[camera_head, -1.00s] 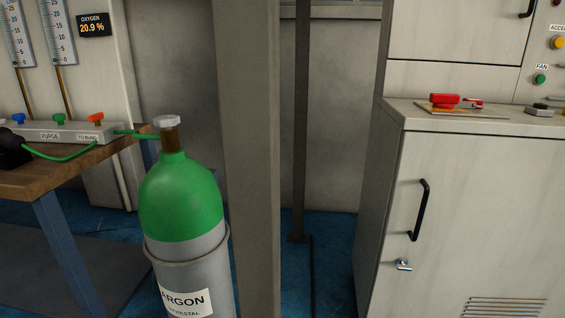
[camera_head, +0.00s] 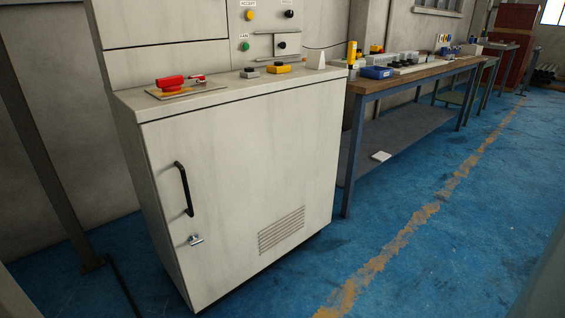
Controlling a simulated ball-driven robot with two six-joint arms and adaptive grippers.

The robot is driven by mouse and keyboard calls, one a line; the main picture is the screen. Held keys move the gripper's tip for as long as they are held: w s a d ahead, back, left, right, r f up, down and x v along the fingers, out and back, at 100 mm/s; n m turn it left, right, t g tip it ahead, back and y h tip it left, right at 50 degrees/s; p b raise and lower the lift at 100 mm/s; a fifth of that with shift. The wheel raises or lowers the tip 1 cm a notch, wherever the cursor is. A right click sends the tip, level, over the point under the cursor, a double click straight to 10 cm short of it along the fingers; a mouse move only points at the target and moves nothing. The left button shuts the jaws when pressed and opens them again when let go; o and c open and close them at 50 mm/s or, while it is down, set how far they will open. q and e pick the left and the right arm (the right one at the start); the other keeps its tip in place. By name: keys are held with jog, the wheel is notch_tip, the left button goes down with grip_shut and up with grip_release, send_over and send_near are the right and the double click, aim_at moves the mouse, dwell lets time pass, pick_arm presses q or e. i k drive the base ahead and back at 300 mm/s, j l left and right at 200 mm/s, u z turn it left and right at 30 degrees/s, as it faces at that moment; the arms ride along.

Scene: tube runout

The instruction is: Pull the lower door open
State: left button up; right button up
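The lower door (camera_head: 235,190) is the pale grey front panel of the cabinet, below its worktop ledge. It looks shut, flush with the cabinet front. A black vertical bar handle (camera_head: 184,189) sits near its left edge. A small silver latch or key (camera_head: 195,240) is below the handle. A louvred vent (camera_head: 282,230) is at the door's lower right. Neither of my grippers is in view.
A red clamp-like tool (camera_head: 176,83) and a yellow item (camera_head: 279,68) lie on the cabinet ledge (camera_head: 222,96). A wooden workbench (camera_head: 355,84) with many items stands to the right. A dark post (camera_head: 45,150) is at left. Blue floor (camera_head: 300,285) before the cabinet is open.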

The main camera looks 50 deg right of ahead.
aim_at(253, 178)
jog(key=z, duration=1.45)
